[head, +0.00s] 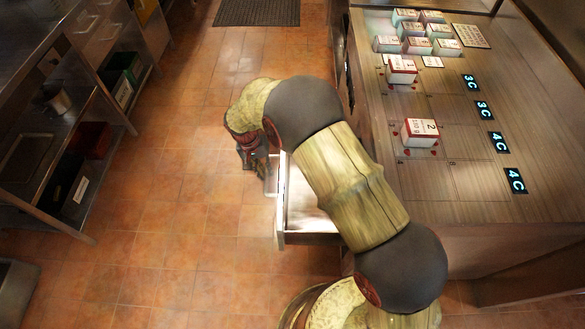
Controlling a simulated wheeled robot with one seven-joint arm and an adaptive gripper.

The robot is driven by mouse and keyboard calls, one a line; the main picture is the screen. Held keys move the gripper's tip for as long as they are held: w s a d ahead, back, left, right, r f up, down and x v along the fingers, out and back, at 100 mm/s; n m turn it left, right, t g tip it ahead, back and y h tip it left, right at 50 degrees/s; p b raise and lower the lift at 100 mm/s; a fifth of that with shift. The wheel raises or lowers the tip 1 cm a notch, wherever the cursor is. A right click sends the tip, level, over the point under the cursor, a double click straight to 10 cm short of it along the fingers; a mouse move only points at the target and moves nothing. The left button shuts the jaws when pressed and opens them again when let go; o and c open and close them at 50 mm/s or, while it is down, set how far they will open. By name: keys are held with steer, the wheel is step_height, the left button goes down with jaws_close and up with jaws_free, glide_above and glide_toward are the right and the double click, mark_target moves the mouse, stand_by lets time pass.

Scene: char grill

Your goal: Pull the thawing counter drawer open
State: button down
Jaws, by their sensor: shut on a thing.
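The thawing counter (465,200) stands on the right with a wood-grain top. Its drawer (308,238) is pulled well out toward the left, and the white inside shows beneath my arm. The drawer's handle (270,178) is a pale bar on its front face. My gripper (256,168) is at the handle and shut on it; the fingertips are small and partly hidden by the wrist. My arm covers the far part of the drawer and the counter edge.
Several small labelled boxes (415,45) and lit temperature displays (484,110) are on the counter top. A steel shelf unit (60,60) with bins stands at the left. A dark floor mat (257,11) lies at the far end. The tiled floor between is clear.

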steer(key=a, duration=0.7)
steer(key=shift+a, duration=0.4)
steer(key=c, duration=1.9)
jaws_free()
steer(key=shift+o, duration=0.5)
step_height(320, 180, up, 12)
steer(key=a, duration=0.2)
steer(key=shift+a+f, duration=0.15)
steer(key=shift+a, duration=0.05)
